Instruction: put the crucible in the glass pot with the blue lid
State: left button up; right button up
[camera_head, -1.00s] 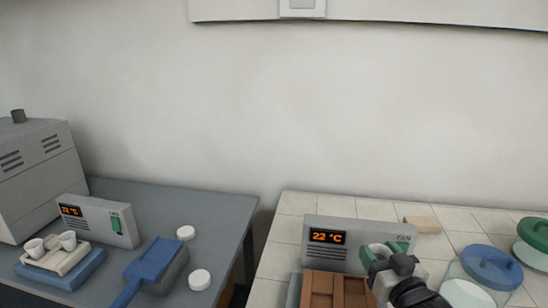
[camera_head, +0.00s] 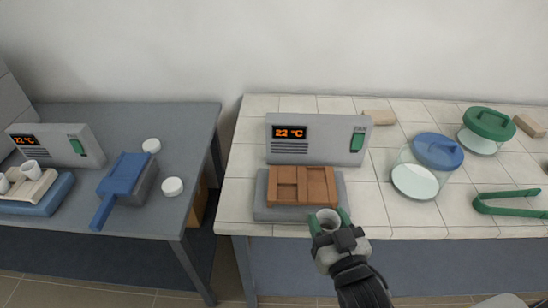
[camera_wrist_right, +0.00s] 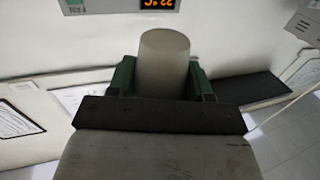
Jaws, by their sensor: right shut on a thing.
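My right gripper (camera_head: 329,219) is shut on a pale grey crucible (camera_head: 326,217), just in front of the brown wooden rack. In the right wrist view the crucible (camera_wrist_right: 164,60) stands between the green fingers of the gripper (camera_wrist_right: 163,78). The glass pot (camera_head: 414,182) stands on the tiled table to the right of the gripper, with its blue lid (camera_head: 438,150) on top. The crucible is apart from the pot. My left gripper is out of view.
The wooden rack (camera_head: 303,186) lies on a grey block (camera_head: 270,212) before the fan unit (camera_head: 350,153). A green-lidded pot (camera_head: 488,123) and green tongs (camera_head: 510,198) are to the right. The left table (camera_head: 200,130) holds a blue scoop-like thing (camera_head: 125,177). Tiles before the blue-lidded pot are clear.

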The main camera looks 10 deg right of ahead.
jog(key=shift+n+y, duration=0.5)
jog(key=shift+y, duration=0.3)
jog(key=w+d+r, duration=0.1)
jog(key=w, duration=0.2)
jog(key=w+d+r, duration=0.1)
jog(key=w, duration=0.2)
jog(key=w+d+r+b, duration=0.1)
jog(key=w, duration=0.1)
jog(key=shift+w+d, duration=0.2)
jog(key=shift+w, duration=0.2)
jog(key=w+d+r, duration=0.4)
jog(key=w+r, duration=0.1)
jog(key=w, duration=0.1)
jog(key=shift+r+b, duration=0.25)
jog(key=shift+b, duration=0.1)
jog(key=a+f, duration=0.2)
jog(key=a, duration=0.2)
jog(key=a+f, duration=0.2)
jog(key=a, duration=0.1)
jog(key=s+a+f, duration=0.1)
jog(key=a+f, duration=0.2)
jog(key=a, duration=0.1)
jog(key=shift+a+f, duration=0.1)
jog(key=shift+a, duration=0.25)
notch_tip(320, 180, down, 3)
jog(key=shift+r+p, duration=0.1)
jog(key=shift+p, duration=0.25)
jog(key=shift+f, duration=0.35)
